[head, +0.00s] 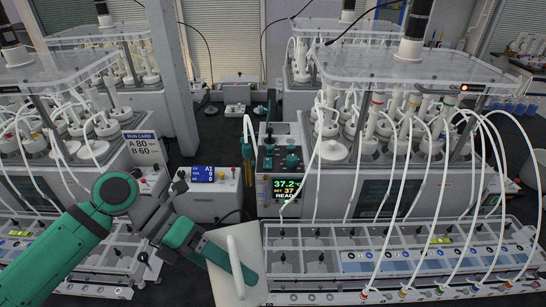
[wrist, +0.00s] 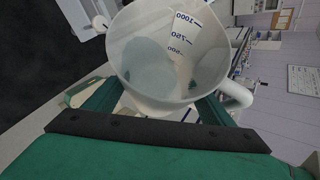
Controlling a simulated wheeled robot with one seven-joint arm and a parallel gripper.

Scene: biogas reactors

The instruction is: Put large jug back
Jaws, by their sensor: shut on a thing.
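The large jug is a white, translucent vessel with blue marks reading 1000, 750 and 500. It shows large in the wrist view (wrist: 165,60), its open mouth toward the camera, and no contents can be made out. In the head view the jug (head: 249,250) is at the bottom centre, partly covered by my gripper (head: 228,262). Its base is cut off by the frame edge.
A long rack with tubes (head: 400,262) stands just right of the jug. Another rack (head: 105,262) lies left, behind my arm. A control box (head: 280,180) reading 37.2 stands behind, beside a reactor (head: 400,185). White hoses (head: 432,185) arch down to the right rack.

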